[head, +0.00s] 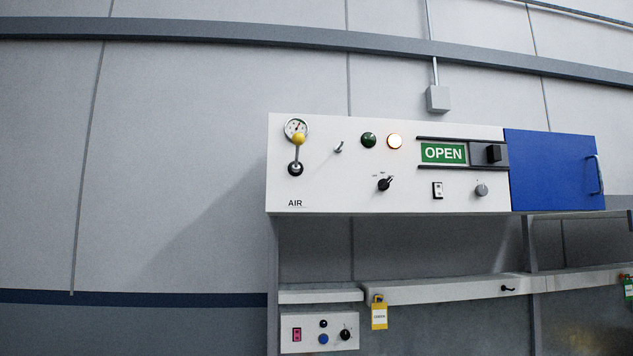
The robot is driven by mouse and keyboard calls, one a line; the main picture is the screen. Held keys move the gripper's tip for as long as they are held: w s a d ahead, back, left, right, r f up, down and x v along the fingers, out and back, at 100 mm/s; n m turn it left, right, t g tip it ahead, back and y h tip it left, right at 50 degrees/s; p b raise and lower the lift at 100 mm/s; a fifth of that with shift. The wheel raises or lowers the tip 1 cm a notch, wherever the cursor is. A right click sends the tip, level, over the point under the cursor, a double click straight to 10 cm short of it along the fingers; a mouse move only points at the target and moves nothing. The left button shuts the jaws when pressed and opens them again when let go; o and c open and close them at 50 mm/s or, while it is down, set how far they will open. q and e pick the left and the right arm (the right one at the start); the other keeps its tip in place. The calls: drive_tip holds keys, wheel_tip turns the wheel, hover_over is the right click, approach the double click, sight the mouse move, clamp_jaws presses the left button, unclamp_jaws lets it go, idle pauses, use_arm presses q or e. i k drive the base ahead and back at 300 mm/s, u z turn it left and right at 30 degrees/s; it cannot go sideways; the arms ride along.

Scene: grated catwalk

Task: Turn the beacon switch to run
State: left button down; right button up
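A white control panel (325,190) hangs on the wall right of centre. A black rotary switch (384,184) sits low on it, with tiny labels above that I cannot read clearly; its pointer tilts up to the right. No label I can read says which control is the beacon switch. To the right are a small rocker switch (437,190) and a grey round knob (481,190). Neither of my grippers is in view.
A yellow-knobbed lever (298,139) stands by a gauge marked AIR. A green OPEN sign (443,153) has a black slider (493,153). A blue door (552,171) closes the right end. Below are a smaller control box (312,345) and a yellow tag (379,316).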

sight(382, 184)
drive_tip(key=u, duration=0.7)
drive_tip(key=k, duration=0.95)
drive_tip(key=u, duration=0.8)
drive_tip(key=i, duration=1.05)
drive_tip(key=z, duration=0.65)
drive_tip(key=i, duration=0.85)
drive_tip(key=z, duration=0.9)
